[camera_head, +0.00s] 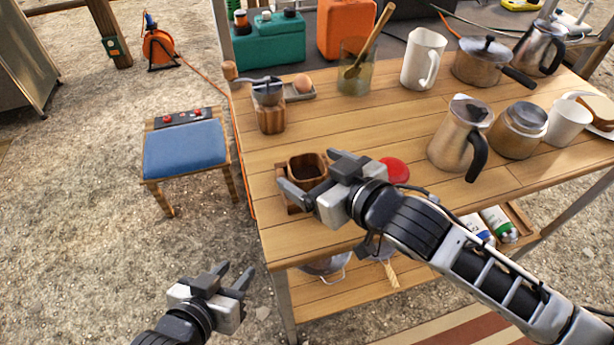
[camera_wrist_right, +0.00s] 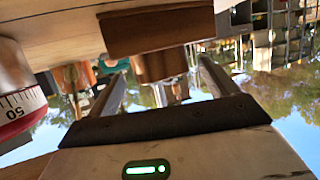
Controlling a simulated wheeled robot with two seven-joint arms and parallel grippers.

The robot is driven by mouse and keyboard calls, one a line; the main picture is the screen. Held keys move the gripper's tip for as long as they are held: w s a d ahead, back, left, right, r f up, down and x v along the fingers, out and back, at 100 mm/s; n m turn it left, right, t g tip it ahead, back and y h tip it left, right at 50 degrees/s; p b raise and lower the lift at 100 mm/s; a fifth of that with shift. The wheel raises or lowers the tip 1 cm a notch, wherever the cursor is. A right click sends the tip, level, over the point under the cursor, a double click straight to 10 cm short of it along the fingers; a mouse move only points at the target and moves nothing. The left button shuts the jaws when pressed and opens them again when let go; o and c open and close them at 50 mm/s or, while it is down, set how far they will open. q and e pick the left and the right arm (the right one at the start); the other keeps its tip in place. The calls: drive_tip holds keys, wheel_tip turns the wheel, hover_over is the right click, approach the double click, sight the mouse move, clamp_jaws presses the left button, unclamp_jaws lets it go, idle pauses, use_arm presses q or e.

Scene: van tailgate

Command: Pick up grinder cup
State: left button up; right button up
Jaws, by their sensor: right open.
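The grinder cup (camera_head: 307,166) is a small brown wooden cup with a dark inside. It stands upright on a small wooden base near the left end of the wooden table. My right gripper (camera_head: 314,176) is open at the cup's near side, its fingers spread to either side. In the right wrist view, the cup (camera_wrist_right: 160,66) shows between the fingers, below its wooden base (camera_wrist_right: 156,31); contact cannot be told. My left gripper (camera_head: 231,273) is open and empty, low over the gravel left of the table.
The hand grinder (camera_head: 270,117) stands behind the cup, next to a small tray with an egg (camera_head: 302,84). A red round object (camera_head: 395,170) lies right of my right gripper. A moka pot (camera_head: 455,140) stands further right. A blue stool (camera_head: 185,148) is left of the table.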

drive_tip(key=x, duration=0.2)
drive_tip(key=shift+w+a+f, duration=0.1)
drive_tip(key=shift+w+a, duration=0.05)
drive_tip(key=shift+w, duration=0.05)
drive_tip(key=c, duration=1.1)
